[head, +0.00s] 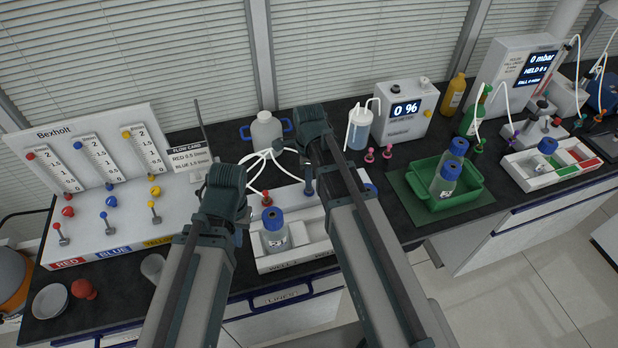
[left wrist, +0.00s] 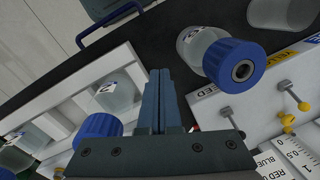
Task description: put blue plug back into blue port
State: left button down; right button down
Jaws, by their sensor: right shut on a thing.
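My right gripper (head: 307,168) is shut on what looks like the blue plug (head: 308,188), above the white tray (head: 305,263); its fingers are partly hidden by my wrist. White tubes run towards it. A red plug (head: 267,199) stands to its left. My left gripper (head: 239,236) is to the left of the tray bottle (head: 274,236); in the left wrist view its fingers (left wrist: 161,76) are together and empty. That view also shows a blue-capped bottle (left wrist: 203,50) with a hole in its cap. I cannot tell which opening is the blue port.
The flow panel (head: 95,150) with coloured knobs stands at the left. A white jug (head: 266,131) is behind the tray. A green tray (head: 463,200) with blue-capped bottles is to the right. A clear cup (head: 152,267) and a red bulb (head: 84,289) are at the front left.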

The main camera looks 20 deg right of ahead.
jog(key=shift+f+b, duration=0.6)
jog(key=shift+f, duration=0.05)
dwell(0.6)
dwell(0.4)
jog(key=c, duration=0.7)
grip_release()
jog(key=shift+r, duration=0.1)
notch_tip(320, 180, up, 14)
jog(key=p, duration=1.3)
jog(key=shift+p, duration=0.4)
jog(key=shift+f, duration=0.2)
